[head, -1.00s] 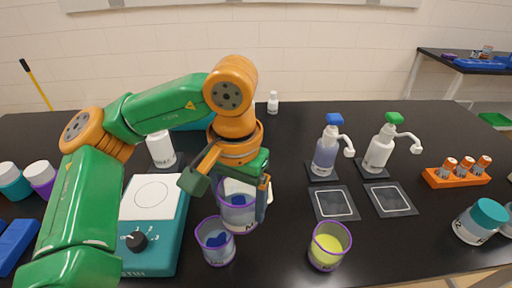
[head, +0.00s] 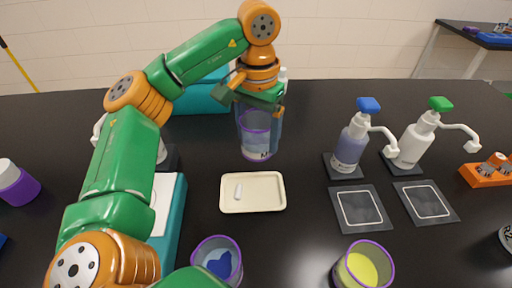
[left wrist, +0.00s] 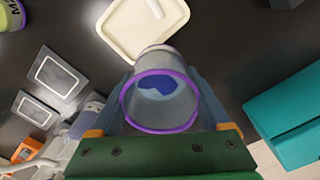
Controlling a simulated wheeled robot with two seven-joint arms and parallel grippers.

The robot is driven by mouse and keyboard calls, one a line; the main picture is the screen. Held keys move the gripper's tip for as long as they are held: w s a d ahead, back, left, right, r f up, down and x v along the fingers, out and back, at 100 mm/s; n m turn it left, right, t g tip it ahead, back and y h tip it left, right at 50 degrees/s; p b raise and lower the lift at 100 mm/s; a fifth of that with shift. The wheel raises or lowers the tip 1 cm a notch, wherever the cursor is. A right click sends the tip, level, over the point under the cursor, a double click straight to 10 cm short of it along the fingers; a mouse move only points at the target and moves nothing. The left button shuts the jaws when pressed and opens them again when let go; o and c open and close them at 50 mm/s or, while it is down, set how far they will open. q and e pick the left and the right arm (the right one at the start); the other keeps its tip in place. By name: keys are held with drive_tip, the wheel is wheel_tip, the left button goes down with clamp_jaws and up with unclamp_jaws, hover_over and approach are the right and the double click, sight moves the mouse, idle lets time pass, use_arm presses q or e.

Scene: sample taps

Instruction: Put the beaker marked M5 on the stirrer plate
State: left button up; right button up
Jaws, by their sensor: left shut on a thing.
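My left gripper (head: 258,112) is shut on a clear purple-rimmed beaker (head: 256,145), held upright behind the cream tray. In the left wrist view the fingers of my left gripper (left wrist: 160,112) flank this beaker (left wrist: 160,92), which has a dark blue shape inside. It has a dark marking low on its side, too small to read surely. The teal stirrer plate (head: 173,222) with its white top stands at the left, largely hidden behind my left arm. Another purple-rimmed beaker (head: 217,262) with blue contents stands at the front. My right gripper is not in view.
The cream tray (head: 265,205) holds a small white piece. A beaker with yellow contents (head: 362,268) stands front right. A teal box (head: 205,98) stands at the back.

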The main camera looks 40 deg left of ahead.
use_arm(q)
drive_tip(key=w+f, duration=0.1)
drive_tip(key=a+f, duration=0.1)
drive_tip(key=f, duration=0.1)
drive_tip(key=w+a+f+b, duration=0.1)
drive_tip(key=f, duration=0.1)
drive_tip(key=shift+w, duration=0.3)
drive_tip(key=shift+f, duration=1.1)
drive_tip(key=shift+f, duration=0.15)
drive_tip(key=o, duration=1.3)
